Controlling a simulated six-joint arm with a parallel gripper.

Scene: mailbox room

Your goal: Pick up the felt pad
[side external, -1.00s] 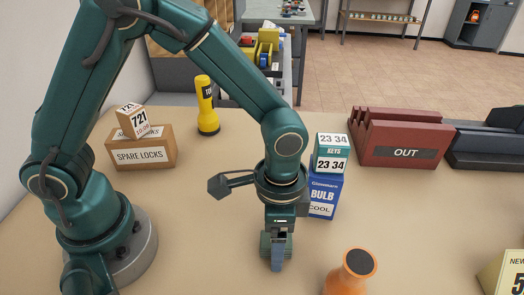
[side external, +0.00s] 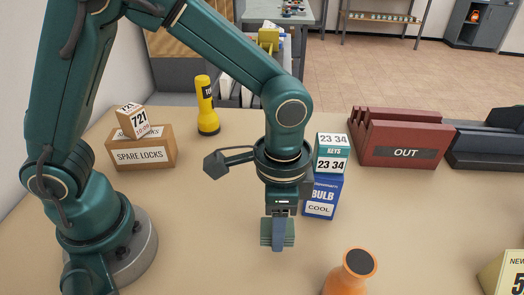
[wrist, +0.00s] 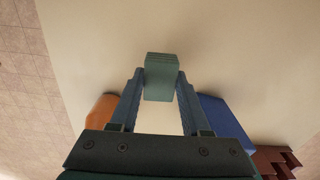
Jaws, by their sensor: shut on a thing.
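The felt pad is a grey-green block with layered edges; in the wrist view the felt pad (wrist: 159,78) sits between the two fingertips. In the side view the felt pad (side external: 290,234) shows on both sides of the near finger, which hides its middle. My gripper (side external: 278,240) points down and is shut on the pad, holding it above the tan table. In the wrist view both fingers of my gripper (wrist: 160,84) press on the pad's sides.
A blue bulb box (side external: 323,199) with a keys box (side external: 332,153) on top stands just behind my gripper to the right. An orange container (side external: 350,274) stands in front right. A red OUT tray (side external: 405,153) is further right.

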